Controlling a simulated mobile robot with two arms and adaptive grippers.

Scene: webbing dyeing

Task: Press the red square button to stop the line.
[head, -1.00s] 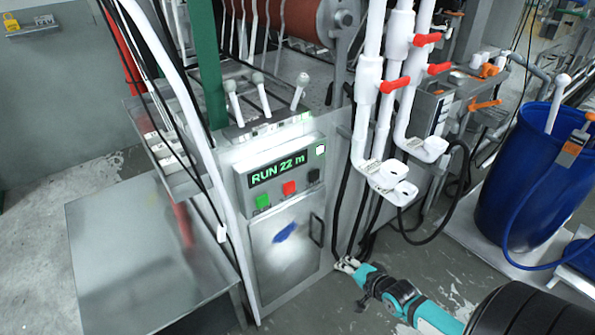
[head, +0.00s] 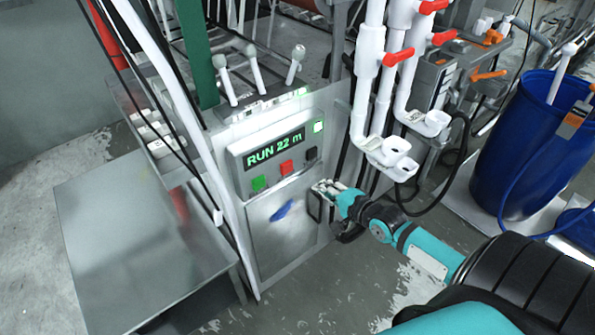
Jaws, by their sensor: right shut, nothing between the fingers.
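The red square button (head: 286,167) is on the front of the grey control box, between a green button (head: 259,184) and a black button (head: 311,154). Above the buttons, a display (head: 274,149) reads "RUN 22 m" in green. My right gripper (head: 318,187) is shut and empty. In the picture it shows below and to the right of the red button, by the cabinet door's handle; I cannot tell whether it touches anything. The red button is in plain sight. My left gripper is not in view.
White pipes with red valve handles (head: 398,57) come down right of the control box, with white cups (head: 389,153) at their lower ends. A blue drum (head: 514,135) stands at the right. A metal table (head: 135,245) stands at the left. Black cables hang near my right arm.

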